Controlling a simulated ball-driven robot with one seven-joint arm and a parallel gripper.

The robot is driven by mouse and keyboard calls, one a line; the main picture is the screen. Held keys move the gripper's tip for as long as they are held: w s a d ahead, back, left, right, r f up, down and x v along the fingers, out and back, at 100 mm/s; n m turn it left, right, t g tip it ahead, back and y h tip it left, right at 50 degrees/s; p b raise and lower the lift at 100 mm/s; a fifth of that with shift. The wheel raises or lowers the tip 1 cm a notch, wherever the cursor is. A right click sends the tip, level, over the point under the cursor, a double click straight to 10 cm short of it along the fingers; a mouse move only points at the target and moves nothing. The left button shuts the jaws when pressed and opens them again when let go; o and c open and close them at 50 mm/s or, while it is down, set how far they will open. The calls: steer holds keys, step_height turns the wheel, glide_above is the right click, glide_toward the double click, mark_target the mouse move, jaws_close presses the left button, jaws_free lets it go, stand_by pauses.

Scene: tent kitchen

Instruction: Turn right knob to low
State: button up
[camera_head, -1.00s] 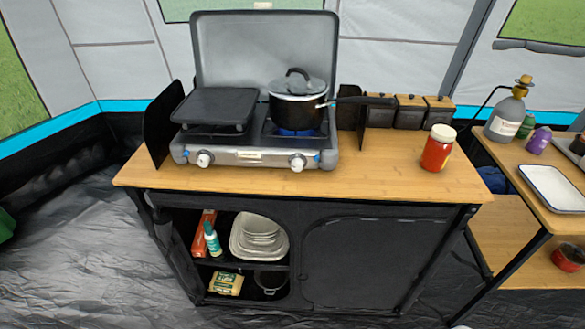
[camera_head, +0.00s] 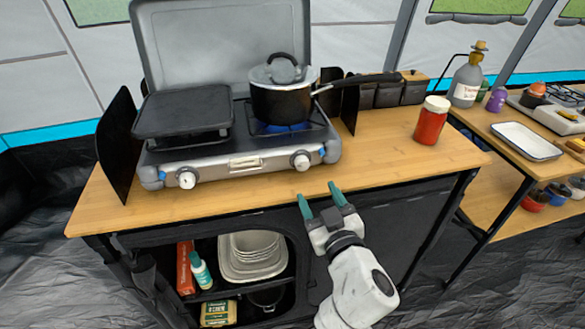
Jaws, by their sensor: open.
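The grey camping stove (camera_head: 240,165) stands on the wooden counter with its lid raised. Its right knob (camera_head: 301,161) is white and sits on the front panel below the pot. The left knob (camera_head: 187,178) is on the same panel. A blue flame (camera_head: 281,127) burns under the black lidded pot (camera_head: 281,100) on the right burner. A black griddle (camera_head: 183,112) covers the left burner. My gripper (camera_head: 319,193) is open and empty, with teal fingertips. It is at the counter's front edge, apart from and below the right knob in the picture.
The pot's long handle (camera_head: 365,79) points right over the counter. A red jar (camera_head: 431,121) stands on the right of the counter (camera_head: 385,150). Black side panels flank the stove. A side table with a white tray (camera_head: 525,141) and a bottle (camera_head: 467,78) is at right.

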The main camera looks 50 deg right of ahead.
mark_target(304, 166)
steer(key=p+x, duration=0.2)
steer(key=x, duration=0.8)
steer(key=shift+s+r, duration=0.1)
steer(key=shift+c, duration=0.2)
steer(key=c, duration=1)
